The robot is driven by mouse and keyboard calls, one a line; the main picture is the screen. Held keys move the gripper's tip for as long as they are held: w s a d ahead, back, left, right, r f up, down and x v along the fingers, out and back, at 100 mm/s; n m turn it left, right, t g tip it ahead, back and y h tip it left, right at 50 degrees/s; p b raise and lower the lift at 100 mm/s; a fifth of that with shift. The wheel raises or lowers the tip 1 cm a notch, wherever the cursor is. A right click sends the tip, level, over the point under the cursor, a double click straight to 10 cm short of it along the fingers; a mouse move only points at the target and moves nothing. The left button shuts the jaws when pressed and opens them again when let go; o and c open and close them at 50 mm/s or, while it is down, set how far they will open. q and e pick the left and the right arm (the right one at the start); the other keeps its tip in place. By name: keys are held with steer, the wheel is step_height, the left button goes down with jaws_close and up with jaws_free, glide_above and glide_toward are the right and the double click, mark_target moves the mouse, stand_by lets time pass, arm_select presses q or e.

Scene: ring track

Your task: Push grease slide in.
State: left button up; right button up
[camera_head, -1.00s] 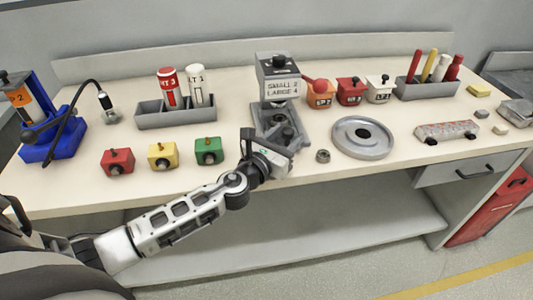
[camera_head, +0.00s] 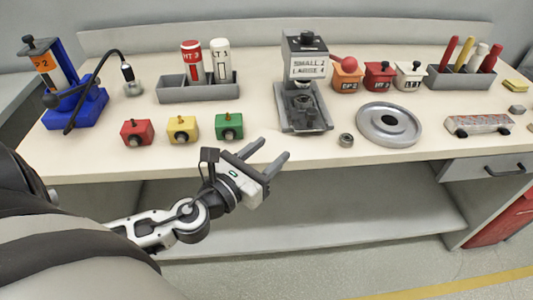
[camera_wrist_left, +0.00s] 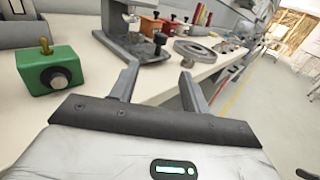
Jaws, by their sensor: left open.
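A grey press-like station (camera_head: 305,68) labelled "SMALL 2 LARGE 4" stands at the middle of the bench. Its low base holds a dark, knobbed part (camera_head: 303,104), which looks like the slide; I cannot tell for sure how far in it sits. The station also shows at the top of the left wrist view (camera_wrist_left: 133,40). My left gripper (camera_head: 266,155) is open and empty at the bench's front edge, below and left of the station, touching nothing I can make out. Its two fingers show apart in the left wrist view (camera_wrist_left: 160,82). My right gripper is not in view.
Red (camera_head: 137,132), yellow (camera_head: 182,129) and green (camera_head: 229,126) knobbed boxes stand left of the station. A blue stand (camera_head: 80,108) is far left.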

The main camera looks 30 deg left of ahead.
mark_target(308, 114)
arm_select(q)
steer(key=w, duration=0.4)
steer(key=w+d+b, duration=0.1)
steer(key=w, duration=0.4)
steer(key=w+r+b, duration=0.1)
steer(key=w, duration=0.4)
steer(key=shift+w+d+r, duration=0.1)
steer(key=shift+w+d, duration=0.15)
steer(key=shift+d, duration=0.05)
steer(key=shift+w+d, duration=0.1)
steer(key=shift+w, duration=0.6)
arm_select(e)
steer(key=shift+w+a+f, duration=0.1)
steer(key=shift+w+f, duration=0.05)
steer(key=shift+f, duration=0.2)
